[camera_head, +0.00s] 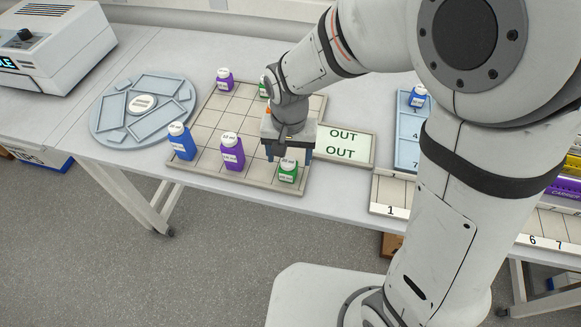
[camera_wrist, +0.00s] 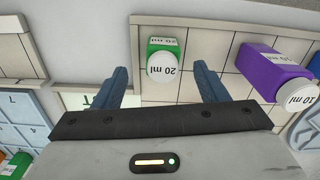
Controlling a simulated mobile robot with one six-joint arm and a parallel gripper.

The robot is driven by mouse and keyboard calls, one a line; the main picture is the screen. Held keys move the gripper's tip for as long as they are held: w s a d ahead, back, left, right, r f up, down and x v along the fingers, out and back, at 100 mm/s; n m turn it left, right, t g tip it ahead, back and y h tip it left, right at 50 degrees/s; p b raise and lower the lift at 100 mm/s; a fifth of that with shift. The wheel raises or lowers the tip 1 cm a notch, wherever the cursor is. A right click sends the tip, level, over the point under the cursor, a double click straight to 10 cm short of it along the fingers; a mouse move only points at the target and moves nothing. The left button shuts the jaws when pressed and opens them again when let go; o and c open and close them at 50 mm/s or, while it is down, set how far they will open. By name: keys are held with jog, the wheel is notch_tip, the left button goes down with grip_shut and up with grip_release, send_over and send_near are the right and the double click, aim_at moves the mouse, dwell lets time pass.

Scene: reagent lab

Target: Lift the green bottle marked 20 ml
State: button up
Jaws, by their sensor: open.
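The green bottle (camera_head: 288,171) with a white cap stands upright at the front right of a beige gridded tray (camera_head: 207,172). In the wrist view its cap reads 20 ml; this green bottle (camera_wrist: 160,47) shows between and beyond my two blue fingers. My gripper (camera_head: 289,156) is open and points down just behind and above the bottle; its fingers (camera_wrist: 161,70) are apart with nothing held. Whether a finger touches the bottle cannot be told. A second green bottle (camera_head: 263,86) at the back of the tray is partly hidden by my arm.
A purple bottle (camera_head: 232,153) marked 10 ml stands left of the green one; it also shows in the wrist view (camera_wrist: 272,72). A blue bottle (camera_head: 181,143) and another purple bottle (camera_head: 225,80) stand on the tray. An OUT mat (camera_head: 345,145) lies to the right.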

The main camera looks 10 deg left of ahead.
aim_at(288, 161)
jog(key=shift+w+a+f+p, duration=0.15)
jog(key=shift+f+p, duration=0.25)
jog(key=shift+f, duration=1.9)
jog(key=shift+c, duration=0.3)
jog(key=c, duration=1)
